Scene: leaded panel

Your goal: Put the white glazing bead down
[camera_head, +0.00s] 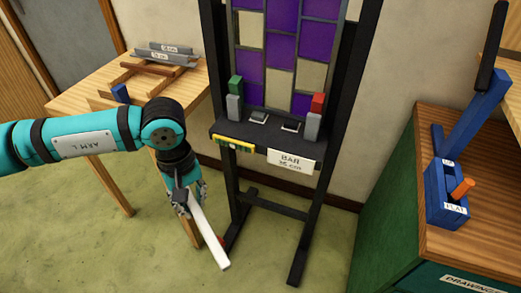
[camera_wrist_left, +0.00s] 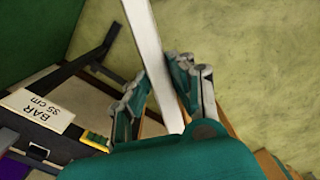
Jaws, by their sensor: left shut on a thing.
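The white glazing bead (camera_head: 208,232) is a long, thin white strip. My left gripper (camera_head: 187,197) is shut on it near one end, in front of the easel's left leg. The bead slants down to the right over the green floor, with its far end free in the air. In the left wrist view the bead (camera_wrist_left: 150,50) runs up from between the fingers (camera_wrist_left: 160,95) to the top edge. The gripped end is partly hidden by the gripper. My right gripper is not in view.
A dark easel (camera_head: 236,180) holds a purple and cream leaded panel (camera_head: 285,55); its ledge has a "BAR 35 cm" label (camera_head: 291,160). A wooden table (camera_head: 88,98) with grey strips (camera_head: 165,50) stands left. A green cabinet (camera_head: 388,200) with a blue holder (camera_head: 445,205) stands right. Open floor lies in front.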

